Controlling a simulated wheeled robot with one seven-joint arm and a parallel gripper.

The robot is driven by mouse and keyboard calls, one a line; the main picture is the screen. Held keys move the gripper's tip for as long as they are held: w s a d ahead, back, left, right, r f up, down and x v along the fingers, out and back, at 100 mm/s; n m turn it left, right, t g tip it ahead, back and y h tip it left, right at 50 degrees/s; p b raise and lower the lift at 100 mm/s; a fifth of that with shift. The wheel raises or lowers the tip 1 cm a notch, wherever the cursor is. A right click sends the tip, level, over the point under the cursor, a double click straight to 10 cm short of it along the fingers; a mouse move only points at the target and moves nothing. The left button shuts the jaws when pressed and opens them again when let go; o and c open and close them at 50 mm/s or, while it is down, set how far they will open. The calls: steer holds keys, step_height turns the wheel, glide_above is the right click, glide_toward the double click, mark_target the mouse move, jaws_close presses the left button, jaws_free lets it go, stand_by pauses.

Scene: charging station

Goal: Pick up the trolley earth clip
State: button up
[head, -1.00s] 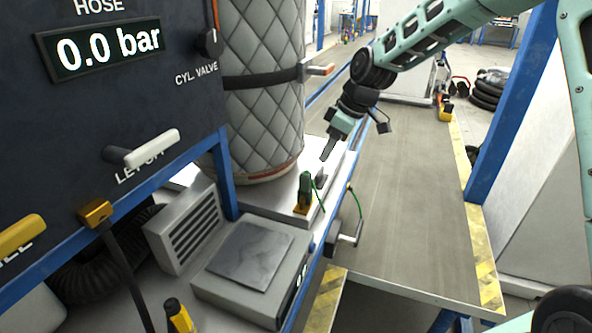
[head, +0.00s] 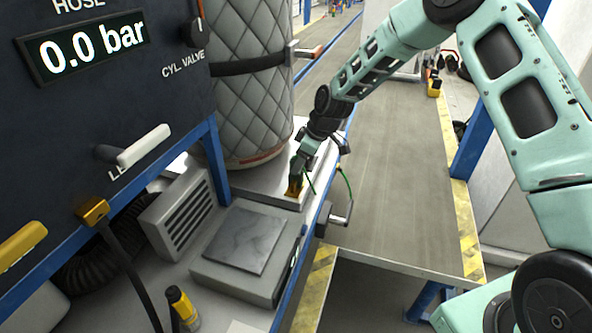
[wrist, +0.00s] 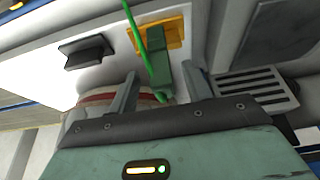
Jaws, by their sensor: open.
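The trolley earth clip (wrist: 162,74) is green with a green cable and sits upright on a yellow bracket (wrist: 163,33) on the pale trolley deck. In the wrist view it stands between the two fingers of my gripper (wrist: 163,88), which is open, with a gap visible at the fingers. In the head view my gripper (head: 297,172) reaches down over the clip and hides most of it. The yellow bracket (head: 293,190) shows just below the fingertips. I cannot tell whether either finger touches the clip.
A quilted grey cylinder (head: 250,110) stands close behind and left of the clip. A black block (wrist: 85,52) sits on the deck beside it. A grey box with a flat plate (head: 240,240) lies in front. A crank handle (head: 338,215) sticks out at the right edge.

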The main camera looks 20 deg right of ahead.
steer(key=p+x, duration=0.1)
steer(key=x, duration=0.2)
steer(key=shift+w+a+p, duration=0.15)
steer(key=shift+a+p, duration=0.15)
steer(key=shift+p, duration=0.05)
steer(key=shift+w+a+f, duration=0.15)
steer(key=shift+f, duration=0.55)
steer(key=shift+c, duration=0.3)
jaws_close()
